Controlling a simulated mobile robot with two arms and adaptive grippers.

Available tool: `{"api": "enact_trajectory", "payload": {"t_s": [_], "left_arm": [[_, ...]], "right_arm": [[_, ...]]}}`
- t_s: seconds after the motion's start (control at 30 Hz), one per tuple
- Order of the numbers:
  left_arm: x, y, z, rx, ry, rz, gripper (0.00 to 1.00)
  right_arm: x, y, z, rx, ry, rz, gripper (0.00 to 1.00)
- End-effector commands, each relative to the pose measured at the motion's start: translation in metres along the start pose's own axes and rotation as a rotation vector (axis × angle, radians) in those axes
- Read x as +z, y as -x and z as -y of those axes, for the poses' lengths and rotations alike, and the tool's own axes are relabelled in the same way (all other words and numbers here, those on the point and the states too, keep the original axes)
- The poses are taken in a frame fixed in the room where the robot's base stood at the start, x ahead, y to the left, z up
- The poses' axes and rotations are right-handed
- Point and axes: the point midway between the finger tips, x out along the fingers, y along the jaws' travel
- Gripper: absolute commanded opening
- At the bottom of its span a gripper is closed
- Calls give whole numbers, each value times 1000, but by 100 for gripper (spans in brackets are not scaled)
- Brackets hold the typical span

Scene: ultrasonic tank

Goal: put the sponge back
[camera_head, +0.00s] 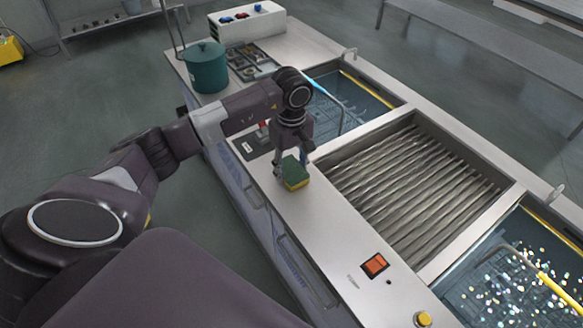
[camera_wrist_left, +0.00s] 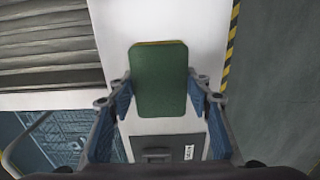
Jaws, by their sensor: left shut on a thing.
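The sponge (camera_head: 295,174) is green on top with a yellow underside. In the head view it is at the steel counter's front strip, beside the ribbed middle section. My left gripper (camera_head: 291,158) comes down from above and is shut on the sponge. In the left wrist view the green face of the sponge (camera_wrist_left: 159,80) shows between the two blue-padded fingers of my left gripper (camera_wrist_left: 159,98). I cannot tell whether the sponge touches the counter. My right gripper is not in view.
A ribbed roller section (camera_head: 415,185) lies right of the sponge, between two water tanks, the far one (camera_head: 350,100) holding a basket. A teal pot (camera_head: 205,68) stands at the counter's far left.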

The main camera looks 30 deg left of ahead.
Motion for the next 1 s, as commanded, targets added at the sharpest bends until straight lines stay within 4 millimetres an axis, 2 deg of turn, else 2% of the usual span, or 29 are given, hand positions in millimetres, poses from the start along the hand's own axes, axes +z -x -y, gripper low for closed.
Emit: {"api": "enact_trajectory", "payload": {"t_s": [0.1,0.13,0.27,0.53,0.67,0.7,0.87,1.0], "left_arm": [[0,-5,0,0,0,-1,19],[0,-3,0,0,0,-1,48],[0,-3,0,0,0,0,62],[0,-2,0,0,0,0,63],[0,4,0,0,0,1,63],[-1,6,-1,4,0,-2,63],[-1,36,-2,7,0,-3,63],[-1,69,-2,6,-1,-3,63]], "right_arm": [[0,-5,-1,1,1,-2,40],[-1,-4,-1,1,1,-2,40],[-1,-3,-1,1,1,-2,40],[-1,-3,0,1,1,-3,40],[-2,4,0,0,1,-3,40],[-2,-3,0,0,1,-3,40],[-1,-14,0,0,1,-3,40],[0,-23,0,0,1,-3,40]]}}
